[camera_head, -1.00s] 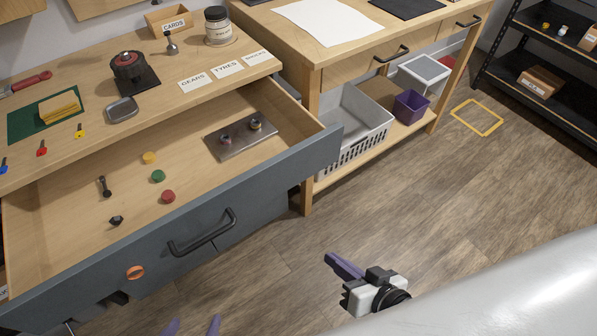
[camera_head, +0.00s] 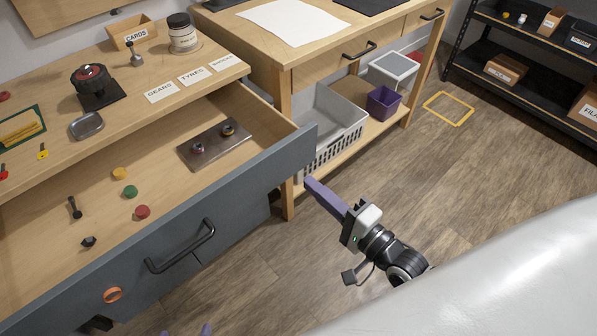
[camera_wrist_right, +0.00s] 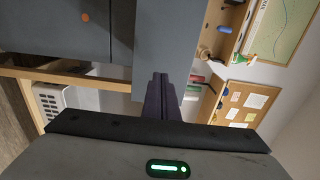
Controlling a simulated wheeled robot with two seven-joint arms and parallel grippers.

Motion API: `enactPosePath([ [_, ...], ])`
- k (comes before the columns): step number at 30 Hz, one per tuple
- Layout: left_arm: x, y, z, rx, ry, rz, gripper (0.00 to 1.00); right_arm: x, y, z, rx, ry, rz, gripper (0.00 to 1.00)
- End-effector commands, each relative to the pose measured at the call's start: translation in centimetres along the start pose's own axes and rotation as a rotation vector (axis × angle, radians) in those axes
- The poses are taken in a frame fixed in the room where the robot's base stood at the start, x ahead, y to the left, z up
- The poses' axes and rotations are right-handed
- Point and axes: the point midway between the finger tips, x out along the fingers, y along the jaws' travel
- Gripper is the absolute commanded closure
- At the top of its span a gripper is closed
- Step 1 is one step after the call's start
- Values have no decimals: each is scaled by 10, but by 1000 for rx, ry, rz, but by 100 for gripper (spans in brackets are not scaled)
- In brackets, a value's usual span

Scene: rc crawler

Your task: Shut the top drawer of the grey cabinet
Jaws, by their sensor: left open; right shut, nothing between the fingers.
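The cabinet's top drawer is pulled out, with its grey front (camera_head: 235,190) and black bar handle (camera_head: 180,247) facing me. My right gripper (camera_head: 309,182) is shut and empty, its purple fingers pointing at the right end of the drawer front. In the right wrist view the shut fingers (camera_wrist_right: 163,97) overlap the lower end of a grey panel (camera_wrist_right: 160,45); I cannot tell whether they touch it. My left gripper (camera_head: 188,331) is open; only its fingertips show at the bottom edge, below the drawer front.
The drawer holds a metal plate (camera_head: 213,145) with two small parts, coloured discs and black pieces. A wooden workbench (camera_head: 284,100) with a grey basket (camera_head: 335,125) stands close right of the drawer. A black shelf (camera_head: 520,85) is farther right.

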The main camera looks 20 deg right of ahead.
Motion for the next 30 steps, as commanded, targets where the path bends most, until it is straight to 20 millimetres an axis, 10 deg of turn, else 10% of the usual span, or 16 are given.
enactPosePath([
  [10,1,-1,3,-1,-5,-2,35,51,0,0,-1,0,1,100],
  [30,1,-1,3,-1,-5,-2,35,61,0,-7,-1,17,1,100],
])
